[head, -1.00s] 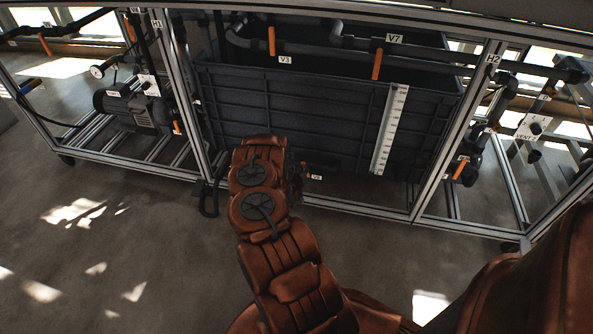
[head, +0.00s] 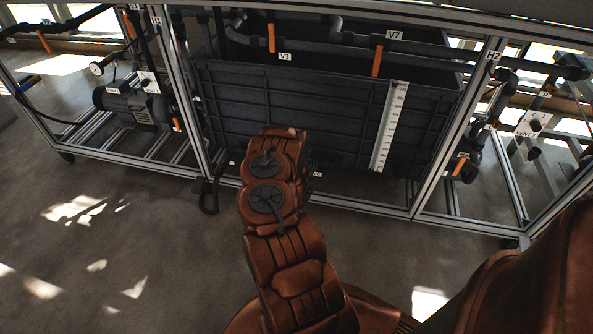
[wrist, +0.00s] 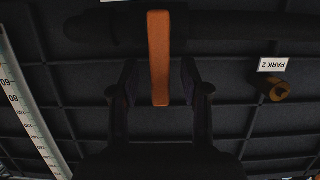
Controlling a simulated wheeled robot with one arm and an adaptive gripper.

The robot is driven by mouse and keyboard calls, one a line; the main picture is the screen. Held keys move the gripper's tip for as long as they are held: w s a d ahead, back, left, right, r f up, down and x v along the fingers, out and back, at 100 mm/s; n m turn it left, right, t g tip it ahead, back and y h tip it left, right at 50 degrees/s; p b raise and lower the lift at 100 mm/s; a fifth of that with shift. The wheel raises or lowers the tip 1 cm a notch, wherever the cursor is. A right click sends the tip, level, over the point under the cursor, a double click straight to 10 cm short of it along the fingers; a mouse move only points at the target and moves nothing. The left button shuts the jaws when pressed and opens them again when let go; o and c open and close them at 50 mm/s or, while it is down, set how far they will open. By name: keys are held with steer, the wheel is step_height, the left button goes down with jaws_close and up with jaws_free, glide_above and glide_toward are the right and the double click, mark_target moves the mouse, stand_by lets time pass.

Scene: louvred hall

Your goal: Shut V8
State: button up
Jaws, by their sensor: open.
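An orange lever handle (wrist: 160,60) shows in the wrist view, hanging down the picture from a dark pipe (wrist: 225,25) at the top. I take it as V8's, but its label is cut off at the top edge. My gripper (wrist: 160,78) is open, with one dark finger on each side of the lever and a visible gap on both sides. In the head view my arm hides the gripper and this lever. A small white label (head: 317,174) shows just right of my arm there, too small to read surely.
A dark ribbed tank (head: 340,115) with a white level scale (head: 389,130) stands behind the aluminium frame (head: 455,135). Levers V3 (head: 271,38) and V7 (head: 377,60) are above. A brass-coloured stub (wrist: 272,90) marked PARK 2 is beside the lever. The front floor is clear.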

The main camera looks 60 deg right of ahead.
steer(key=f+p+v, duration=0.1)
steer(key=p+v, duration=0.2)
steer(key=v, duration=0.4)
stand_by(0.5)
steer(key=shift+a, duration=0.15)
steer(key=v, duration=1.2)
